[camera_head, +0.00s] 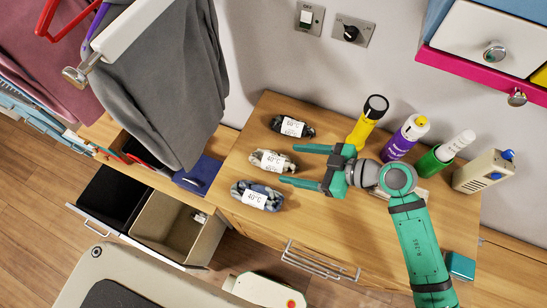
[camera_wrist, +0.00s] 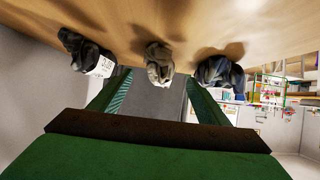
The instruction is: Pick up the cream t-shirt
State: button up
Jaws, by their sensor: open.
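The cream t-shirt (camera_head: 258,156) is a small rolled bundle with a white temperature label, lying on the wooden top between two other bundles. It also shows in the wrist view (camera_wrist: 158,58), in the middle of the row. My gripper (camera_head: 290,165) is open and empty, its two fingers pointing left toward the cream bundle. In the head view the fingertips are close to the bundle's right end. In the wrist view the bundle lies between and beyond the fingertips (camera_wrist: 157,80). I cannot tell whether they touch it.
A dark bundle (camera_head: 292,127) lies behind the cream one and a blue-grey patterned bundle (camera_head: 257,195) in front. Yellow (camera_head: 366,124), purple (camera_head: 405,138) and green (camera_head: 445,153) bottles stand on the wooden top (camera_head: 320,112) to the right. Open bins (camera_head: 178,228) and hanging grey clothing (camera_head: 170,80) are at left.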

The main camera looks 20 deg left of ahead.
aim_at(279, 162)
jog(key=shift+x, duration=3)
jog(key=shift+d, duration=0.1)
jog(key=shift+s, duration=0.1)
jog(key=c, duration=1.2)
jog(key=shift+r, duration=0.1)
